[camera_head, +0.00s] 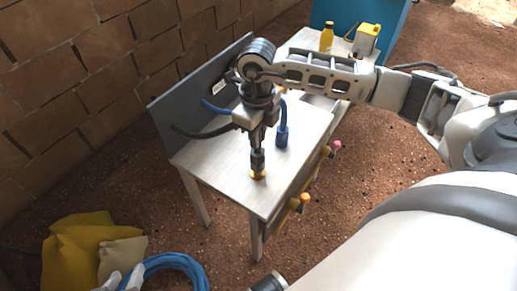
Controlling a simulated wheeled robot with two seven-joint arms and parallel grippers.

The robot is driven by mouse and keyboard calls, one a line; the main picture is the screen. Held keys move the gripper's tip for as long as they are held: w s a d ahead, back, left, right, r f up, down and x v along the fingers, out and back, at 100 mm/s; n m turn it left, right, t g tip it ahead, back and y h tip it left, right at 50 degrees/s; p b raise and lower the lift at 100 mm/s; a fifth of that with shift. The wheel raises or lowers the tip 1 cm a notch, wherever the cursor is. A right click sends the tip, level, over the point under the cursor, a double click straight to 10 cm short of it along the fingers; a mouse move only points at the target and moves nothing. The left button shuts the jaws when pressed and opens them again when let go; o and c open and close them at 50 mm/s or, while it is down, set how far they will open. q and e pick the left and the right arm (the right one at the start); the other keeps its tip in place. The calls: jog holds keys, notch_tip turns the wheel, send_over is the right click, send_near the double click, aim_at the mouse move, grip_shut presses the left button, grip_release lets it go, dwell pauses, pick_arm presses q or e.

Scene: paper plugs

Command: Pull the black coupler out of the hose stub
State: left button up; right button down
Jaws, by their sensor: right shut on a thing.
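My right gripper (257,150) points straight down over the front part of the pale bench, shut on a small dark piece that looks like the black coupler (258,162). A yellow ring or base (258,175) shows just under it at the bench top. I cannot tell how deep the coupler sits in the stub. A black hose (200,132) curves in from the left and passes behind the gripper. A blue hose (213,108) runs behind it, and a blue connector (282,137) stands just to the right.
The bench (215,160) has a grey back panel (190,98) and coloured knobs on its front. A yellow bottle (326,37) and a white-and-yellow container (365,38) stand at the back. Yellow bags (75,250) and a coiled blue hose (185,262) lie on the ground.

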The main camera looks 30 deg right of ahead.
jog(key=shift+r+p, duration=0.45)
jog(key=shift+r, duration=0.45)
jog(key=shift+r+p, duration=1.15)
jog(key=shift+r, duration=0.25)
